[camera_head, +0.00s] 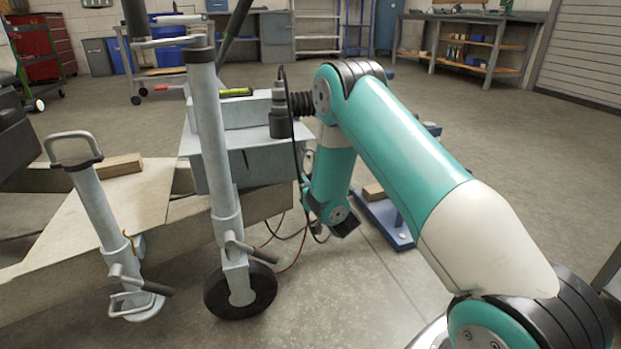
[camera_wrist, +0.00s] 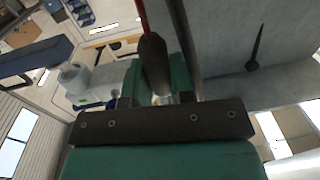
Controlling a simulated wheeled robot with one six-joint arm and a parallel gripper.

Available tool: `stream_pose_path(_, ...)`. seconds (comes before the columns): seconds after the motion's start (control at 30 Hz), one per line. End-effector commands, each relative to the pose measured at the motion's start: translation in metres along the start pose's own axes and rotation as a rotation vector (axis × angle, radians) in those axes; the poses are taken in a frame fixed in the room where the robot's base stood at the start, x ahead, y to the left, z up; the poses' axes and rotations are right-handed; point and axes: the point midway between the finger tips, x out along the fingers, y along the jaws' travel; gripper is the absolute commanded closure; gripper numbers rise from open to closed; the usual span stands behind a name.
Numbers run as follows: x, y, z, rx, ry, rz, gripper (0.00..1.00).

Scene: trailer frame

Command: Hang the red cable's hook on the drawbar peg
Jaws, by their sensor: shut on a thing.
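In the wrist view my gripper (camera_wrist: 158,101) is shut on a dark, sleeve-like cable end (camera_wrist: 153,62). The red cable (camera_wrist: 143,16) runs up from this sleeve. The hook's shape is not clear there. In the head view the red cable (camera_head: 292,263) sags in a loop near the floor, left of my arm's dark lower end. My fingertips and the held end cannot be made out there. A slim dark piece, possibly the peg (camera_head: 246,159), stands out on the grey drawbar box; it also shows in the wrist view (camera_wrist: 256,46), right of and apart from the held end.
A black cable (camera_head: 296,150) hangs from a plug on the grey box (camera_head: 268,166). The jockey wheel (camera_head: 240,290) and its upright post (camera_head: 208,150) stand left of my arm. A blue stand (camera_head: 385,218) is on the floor to the right. Open floor lies beyond.

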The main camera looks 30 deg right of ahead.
Motion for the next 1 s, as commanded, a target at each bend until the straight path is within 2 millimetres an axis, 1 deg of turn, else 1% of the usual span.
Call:
stream_pose_path(0.07, 0.003, 0.0, -0.003, 0.0, 0.0, 0.0, 1.0)
stream_pose_path(0.5, 0.013, 0.001, 0.005, 0.001, 0.0, 0.0, 1.0)
stream_pose_path(1.0, 0.016, 0.002, 0.012, 0.0, 0.001, 0.0, 1.0)
